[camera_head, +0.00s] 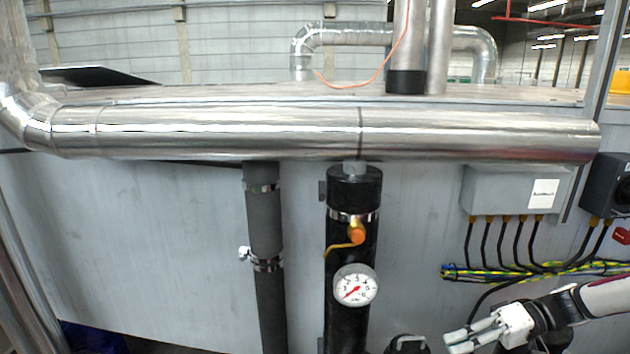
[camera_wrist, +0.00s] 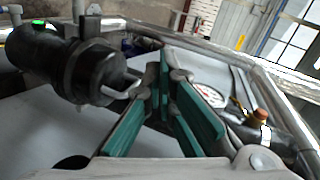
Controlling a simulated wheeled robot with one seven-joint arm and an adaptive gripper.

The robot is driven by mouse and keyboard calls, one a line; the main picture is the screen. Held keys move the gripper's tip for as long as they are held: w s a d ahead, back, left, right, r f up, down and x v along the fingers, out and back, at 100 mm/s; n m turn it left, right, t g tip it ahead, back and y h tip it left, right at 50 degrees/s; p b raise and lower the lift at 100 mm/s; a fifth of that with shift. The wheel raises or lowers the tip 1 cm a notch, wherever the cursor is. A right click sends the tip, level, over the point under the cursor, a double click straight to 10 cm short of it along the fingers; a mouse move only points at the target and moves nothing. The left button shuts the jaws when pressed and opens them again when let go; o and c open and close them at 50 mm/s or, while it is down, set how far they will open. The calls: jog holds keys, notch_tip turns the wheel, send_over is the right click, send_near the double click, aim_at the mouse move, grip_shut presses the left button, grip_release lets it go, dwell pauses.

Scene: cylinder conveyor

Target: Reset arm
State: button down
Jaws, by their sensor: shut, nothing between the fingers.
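My gripper (camera_head: 456,342) is at the lower right of the head view, at the end of my white and black arm. It sits in front of the grey panel, below the bundle of cables. In the wrist view my gripper's green-padded fingers (camera_wrist: 168,75) come together and hold nothing. A dark cylinder with a metal handle (camera_wrist: 65,65) lies left of the fingers in the wrist view. A black part with a handle (camera_head: 408,345) is cut off at the bottom of the head view, left of my gripper.
A black pipe carries a pressure gauge (camera_head: 355,288) and an orange-tipped valve (camera_head: 356,234). A grey junction box (camera_head: 515,190) with hanging cables (camera_head: 530,268) is above my arm. A large metal pipe (camera_head: 300,133) crosses the panel. Bare panel lies between gauge and cables.

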jog(key=s+a+r+m+t+h, duration=0.1)
jog(key=s+a+r+t+h, duration=0.2)
jog(key=r, duration=0.9)
jog(key=s+a+r+m+t+h, duration=0.1)
jog(key=s+a+r+t+h, duration=0.2)
jog(key=s+a+r+h, duration=0.4)
jog(key=shift+s+r+m+h+b, duration=0.4)
jog(key=shift+s+r+h, duration=1.8)
jog(key=shift+s, duration=2)
jog(key=shift+r, duration=0.25)
